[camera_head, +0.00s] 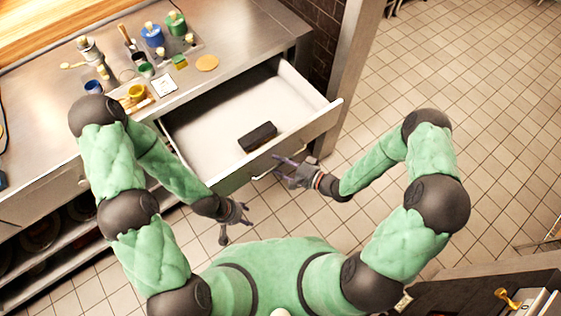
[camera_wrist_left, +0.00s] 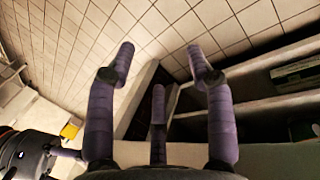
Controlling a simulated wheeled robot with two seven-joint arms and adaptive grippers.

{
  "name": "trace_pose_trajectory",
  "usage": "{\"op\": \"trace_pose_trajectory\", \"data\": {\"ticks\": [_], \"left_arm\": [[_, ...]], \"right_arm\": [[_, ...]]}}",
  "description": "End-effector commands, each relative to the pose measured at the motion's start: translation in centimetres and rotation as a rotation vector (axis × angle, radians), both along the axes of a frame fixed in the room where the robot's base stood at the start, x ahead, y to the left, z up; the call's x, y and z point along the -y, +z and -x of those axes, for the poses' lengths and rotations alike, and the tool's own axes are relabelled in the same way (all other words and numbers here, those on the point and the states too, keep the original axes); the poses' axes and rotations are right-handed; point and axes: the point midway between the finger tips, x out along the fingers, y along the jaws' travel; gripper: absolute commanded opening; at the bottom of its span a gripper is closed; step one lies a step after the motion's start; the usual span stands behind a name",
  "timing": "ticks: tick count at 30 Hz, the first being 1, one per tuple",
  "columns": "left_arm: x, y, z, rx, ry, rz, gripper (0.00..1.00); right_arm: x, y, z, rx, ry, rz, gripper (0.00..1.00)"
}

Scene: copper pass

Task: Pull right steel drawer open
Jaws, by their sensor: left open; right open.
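The right steel drawer (camera_head: 208,130) is pulled out from the counter in the head view, its white inside showing. A dark block (camera_head: 258,136) lies in it near the front. The drawer's front carries a bar handle (camera_head: 262,174). My right gripper (camera_head: 278,170) is at the handle, open, with its fingers close to the bar; I cannot tell whether they touch it. My left gripper (camera_head: 236,226) is open and empty, low in front of the counter and left of the handle. Its spread fingers (camera_wrist_left: 160,75) show in the left wrist view with nothing between them.
The steel counter (camera_head: 232,50) holds bottles, including a blue one (camera_head: 152,35) and a green one (camera_head: 176,24), and small pots. Open shelves (camera_head: 50,250) lie below at left. A post (camera_head: 352,75) stands right of the drawer. Tiled floor (camera_head: 470,90) is clear at right.

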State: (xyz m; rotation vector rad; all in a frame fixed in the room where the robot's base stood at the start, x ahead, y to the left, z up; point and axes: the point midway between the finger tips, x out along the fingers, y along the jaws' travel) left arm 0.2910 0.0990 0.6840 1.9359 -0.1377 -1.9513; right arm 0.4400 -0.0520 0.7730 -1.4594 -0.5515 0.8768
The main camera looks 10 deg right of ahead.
Motion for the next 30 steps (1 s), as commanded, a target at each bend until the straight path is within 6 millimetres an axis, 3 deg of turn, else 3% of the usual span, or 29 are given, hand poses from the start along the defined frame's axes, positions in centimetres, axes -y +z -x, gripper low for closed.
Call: {"op": "trace_pose_trajectory", "data": {"ticks": [8, 21, 30], "left_arm": [[0.0, 0.2, 0.4, 0.007, 0.001, 0.0, 0.54], [0.0, 0.2, 0.4, 0.006, 0.0, 0.0, 0.54], [0.0, 0.2, 0.4, 0.006, 0.0, 0.0, 0.54]], "right_arm": [[1.2, 0.2, 0.7, -0.001, -0.004, 0.001, 0.45], [7.2, 1.7, 5.2, -0.002, -0.006, 0.003, 0.45], [9.2, 2.3, 6.8, -0.002, -0.002, 0.001, 0.45]]}}
